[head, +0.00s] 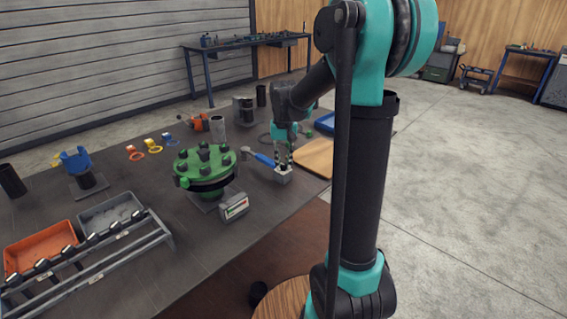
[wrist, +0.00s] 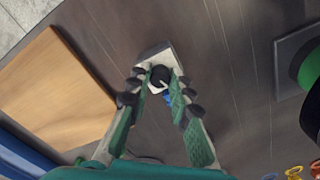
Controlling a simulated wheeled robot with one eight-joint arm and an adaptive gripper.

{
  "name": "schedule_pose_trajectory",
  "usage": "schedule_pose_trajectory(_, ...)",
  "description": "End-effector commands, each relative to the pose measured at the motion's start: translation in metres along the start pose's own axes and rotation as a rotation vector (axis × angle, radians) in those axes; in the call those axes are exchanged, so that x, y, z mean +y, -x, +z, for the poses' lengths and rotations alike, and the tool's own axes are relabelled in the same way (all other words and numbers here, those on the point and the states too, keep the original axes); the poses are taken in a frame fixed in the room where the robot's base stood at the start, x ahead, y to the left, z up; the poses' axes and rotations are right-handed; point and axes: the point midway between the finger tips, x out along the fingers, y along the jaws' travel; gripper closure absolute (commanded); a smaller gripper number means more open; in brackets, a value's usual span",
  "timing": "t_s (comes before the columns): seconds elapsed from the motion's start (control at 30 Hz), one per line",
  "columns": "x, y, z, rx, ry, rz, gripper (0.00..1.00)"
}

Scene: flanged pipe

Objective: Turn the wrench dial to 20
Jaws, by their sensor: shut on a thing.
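A small grey block (head: 284,176) stands on the dark table below my gripper (head: 284,162). In the wrist view the pale block (wrist: 158,52) carries a dark round dial knob (wrist: 159,75) with a white mark. My gripper (wrist: 160,78) points down, with its fingers on both sides of the knob, shut on it. A blue-handled wrench (head: 264,160) lies just left of the block; a bit of blue shows between the fingers in the wrist view (wrist: 167,98). The dial's numbers cannot be read, and the fingers partly hide the knob.
A green flanged pipe (head: 205,165) stands left of the wrench, with a grey display box (head: 234,206) in front. A wooden board (head: 315,157) lies close on the right. A blue tray (head: 325,122) is behind it. Orange (head: 40,248) and grey bins stand front left.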

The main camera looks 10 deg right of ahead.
Motion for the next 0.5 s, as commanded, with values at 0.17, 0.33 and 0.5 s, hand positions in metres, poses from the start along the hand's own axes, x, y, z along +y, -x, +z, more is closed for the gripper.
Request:
schedule_pose_trajectory(0.17, 0.0000, 0.0001, -0.0001, 0.000, 0.000, 0.000, 1.00)
schedule_pose_trajectory(0.33, 0.0000, 0.0001, -0.0001, 0.000, 0.001, 0.000, 0.69)
schedule_pose_trajectory(0.5, 0.0000, 0.0001, -0.0001, 0.000, 0.001, 0.000, 0.59)
